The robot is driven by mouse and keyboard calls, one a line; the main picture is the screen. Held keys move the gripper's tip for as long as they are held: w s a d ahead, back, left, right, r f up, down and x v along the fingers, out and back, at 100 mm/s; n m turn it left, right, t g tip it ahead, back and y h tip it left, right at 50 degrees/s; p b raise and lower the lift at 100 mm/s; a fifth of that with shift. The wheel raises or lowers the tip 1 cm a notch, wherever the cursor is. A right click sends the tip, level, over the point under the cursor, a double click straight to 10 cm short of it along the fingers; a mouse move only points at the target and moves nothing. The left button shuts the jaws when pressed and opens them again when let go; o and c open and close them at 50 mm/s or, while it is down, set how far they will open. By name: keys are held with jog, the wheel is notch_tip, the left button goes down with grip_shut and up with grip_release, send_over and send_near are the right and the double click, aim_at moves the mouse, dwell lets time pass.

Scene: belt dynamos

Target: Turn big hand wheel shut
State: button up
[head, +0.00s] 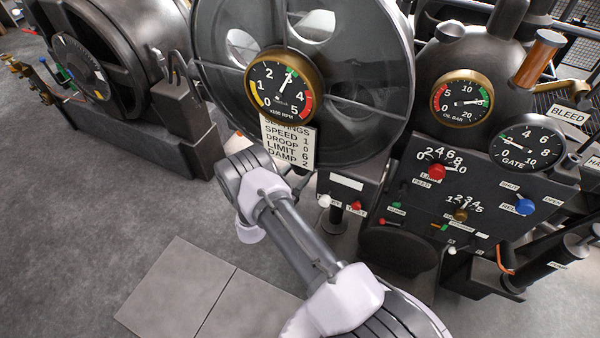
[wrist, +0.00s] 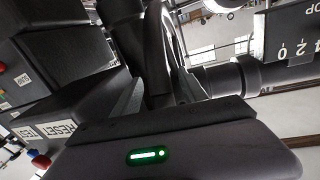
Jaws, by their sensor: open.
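In the head view a large dark spoked wheel (head: 363,60) stands upright at the top middle, partly hidden by a round RPM gauge (head: 280,88). I cannot tell whether this is the big hand wheel. My arm reaches from the lower right toward the area under that gauge; its far end is hidden there. In the wrist view the dark body of my gripper (wrist: 170,130), with a green light, fills the bottom. I see no clear grip on anything.
A dark control panel (head: 470,180) with gauges and coloured knobs stands right of my arm. A label plate (head: 287,142) hangs below the RPM gauge. A dark machine (head: 130,70) stands at left. Grey floor (head: 90,240) is clear at lower left. A RESET label (wrist: 57,129) is close in the wrist view.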

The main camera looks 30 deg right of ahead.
grip_shut()
jog(key=shift+r, duration=0.1)
dwell(1.4)
